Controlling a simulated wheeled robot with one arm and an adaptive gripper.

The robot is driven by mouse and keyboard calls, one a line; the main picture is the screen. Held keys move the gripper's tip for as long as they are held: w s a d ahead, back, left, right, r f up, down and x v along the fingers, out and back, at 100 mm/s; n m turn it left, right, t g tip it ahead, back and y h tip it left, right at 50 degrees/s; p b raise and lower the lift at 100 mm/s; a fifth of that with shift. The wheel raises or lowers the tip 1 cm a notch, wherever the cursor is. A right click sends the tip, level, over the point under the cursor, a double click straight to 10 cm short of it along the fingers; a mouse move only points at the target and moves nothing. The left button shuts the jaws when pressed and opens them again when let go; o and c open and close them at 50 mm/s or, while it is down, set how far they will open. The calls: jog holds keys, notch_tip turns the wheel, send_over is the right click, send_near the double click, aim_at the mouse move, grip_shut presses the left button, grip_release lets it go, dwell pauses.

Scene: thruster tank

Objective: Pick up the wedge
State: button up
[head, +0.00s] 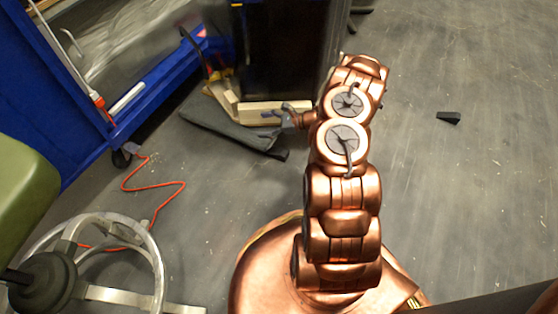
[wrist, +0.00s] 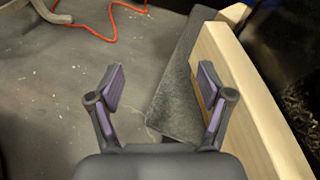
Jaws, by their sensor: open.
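A small black wedge (head: 449,117) lies on the grey floor at the right of the head view, well apart from my arm. It is not visible in the wrist view. My gripper (head: 276,112) is left of my arm in the head view, near a pale wooden beam (head: 262,106) and a dark grey mat (head: 232,128). In the wrist view my gripper (wrist: 161,86) is open, with nothing between its fingers. The mat (wrist: 184,85) and the beam (wrist: 243,90) lie beyond and right of the fingers there.
A blue cart (head: 150,88) stands at the upper left, and an orange cable (head: 155,186) runs over the floor. A round metal stool base (head: 150,250) is at lower left. A dark cabinet (head: 285,45) stands behind the beam. The floor around the wedge is clear.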

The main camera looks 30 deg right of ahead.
aim_at(280, 151)
jog(key=s+d+f+m+h+b, duration=0.1)
jog(key=s+d+f, duration=0.1)
jog(key=f, duration=0.4)
jog(key=s+d+f+m+t+h+b, duration=0.1)
jog(key=s+d+f+m+b, duration=0.1)
jog(key=d+f, duration=0.2)
jog(key=s+d+f+m+t+h+b, duration=0.1)
jog(key=d+f, duration=0.3)
jog(key=f, duration=0.6)
jog(key=shift+s+d+f+m+h+b, duration=0.1)
jog(key=shift+s+f+m+h+b, duration=0.15)
jog(key=shift+s+m+h+b, duration=0.35)
jog(key=shift+w+f+b, duration=0.2)
jog(key=shift+w+b, duration=0.1)
jog(key=b+x, duration=0.4)
jog(key=x, duration=0.2)
jog(key=shift+w+a+f, duration=0.2)
jog(key=shift+w+a, duration=0.2)
jog(key=shift+w, duration=0.1)
jog(key=c, duration=1.3)
jog(key=shift+r, duration=0.2)
jog(key=shift+c, duration=0.2)
